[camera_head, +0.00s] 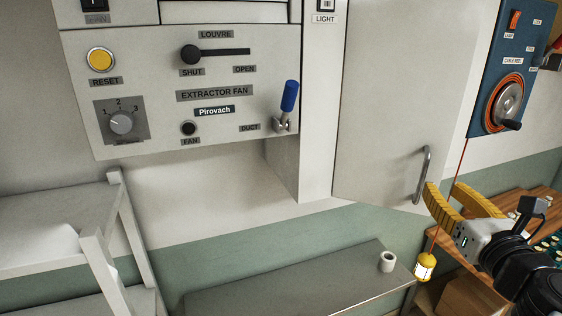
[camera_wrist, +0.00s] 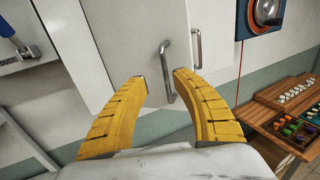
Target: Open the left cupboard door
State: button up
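The pale grey left cupboard door (camera_head: 385,110) looks closed, as far as I can tell; it also shows in the wrist view (camera_wrist: 115,45). Its metal bar handle (camera_head: 424,175) stands upright near the door's lower right. In the wrist view that handle (camera_wrist: 166,70) appears between my yellow fingertips, closer to the right one. A second bar handle (camera_wrist: 197,48) shows just right of it. My gripper (camera_head: 444,187) is open, fingers apart, just right of the handle in the head view; it also shows in the wrist view (camera_wrist: 161,76). I cannot tell whether a finger touches the handle.
An extractor fan panel (camera_head: 160,125) with a blue-handled lever (camera_head: 288,100) is at left. A blue cable reel box (camera_head: 490,125) hangs at right; its red cord holds a yellow lantern (camera_head: 425,266) close to my gripper. A grey bench (camera_head: 300,285) carries a white cup (camera_head: 387,262).

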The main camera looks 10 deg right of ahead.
jog(key=s, duration=0.3)
jog(key=shift+s, duration=0.1)
jog(key=shift+d, duration=0.1)
